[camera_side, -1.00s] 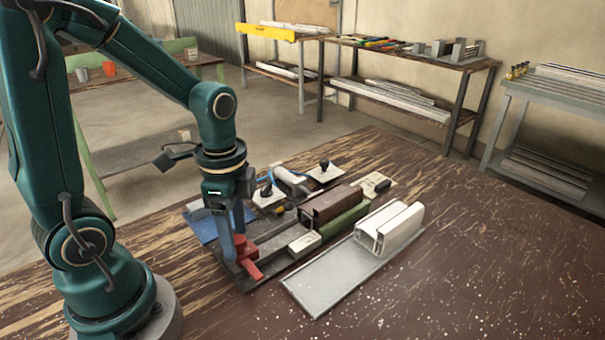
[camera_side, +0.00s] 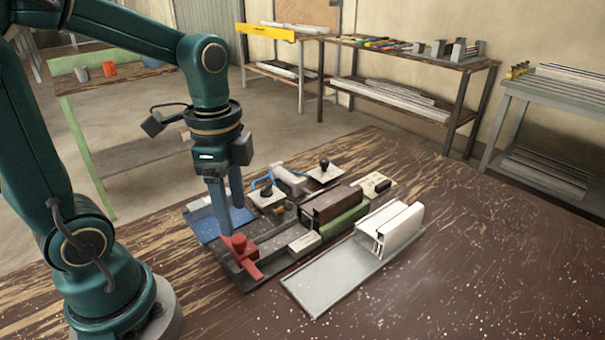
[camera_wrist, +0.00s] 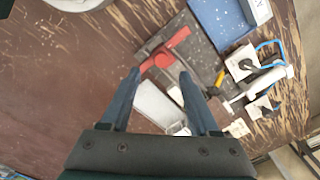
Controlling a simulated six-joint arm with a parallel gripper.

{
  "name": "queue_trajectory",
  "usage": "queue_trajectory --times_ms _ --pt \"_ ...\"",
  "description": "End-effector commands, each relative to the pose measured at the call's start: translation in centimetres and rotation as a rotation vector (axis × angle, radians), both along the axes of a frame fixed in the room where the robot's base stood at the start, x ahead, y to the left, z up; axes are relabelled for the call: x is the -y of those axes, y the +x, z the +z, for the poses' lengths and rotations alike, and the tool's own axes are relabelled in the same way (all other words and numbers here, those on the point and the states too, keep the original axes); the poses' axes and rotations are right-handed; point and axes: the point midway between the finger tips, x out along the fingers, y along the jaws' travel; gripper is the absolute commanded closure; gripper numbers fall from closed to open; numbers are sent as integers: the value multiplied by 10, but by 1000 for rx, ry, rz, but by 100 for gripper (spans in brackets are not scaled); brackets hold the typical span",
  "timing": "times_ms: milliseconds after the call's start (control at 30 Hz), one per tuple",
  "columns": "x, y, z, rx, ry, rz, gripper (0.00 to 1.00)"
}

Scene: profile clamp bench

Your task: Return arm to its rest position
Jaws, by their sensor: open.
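My gripper (camera_side: 230,218) is raised just above the red clamp handle (camera_side: 240,257), at the near left end of the clamp fixture. In the wrist view my gripper (camera_wrist: 160,77) has its two blue fingers spread apart with nothing between them. The red handle (camera_wrist: 167,56) shows beyond the fingertips in that view. A brown profile (camera_side: 335,203) lies in the clamp fixture beside a green block (camera_side: 345,219). A white profile (camera_side: 388,228) sits on a grey metal plate (camera_side: 322,283) to the right.
A blue tray (camera_side: 207,226) lies behind my gripper. A hand tool with a blue hose (camera_side: 290,180) and black-knobbed pads (camera_side: 323,171) lie behind the fixture. Shelves (camera_side: 400,57) stand along the wall. The right part of the bench is clear.

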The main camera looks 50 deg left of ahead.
Motion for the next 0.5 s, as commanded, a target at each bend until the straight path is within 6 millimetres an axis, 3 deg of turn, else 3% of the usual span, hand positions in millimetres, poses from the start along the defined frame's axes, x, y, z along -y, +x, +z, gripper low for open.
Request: queue_trajectory --times_ms 167,333,500 --pt "15 -7 23 149 17 3 38" --pt "30 -21 39 326 -31 220 38" --pt "39 -32 44 440 -142 523 38"
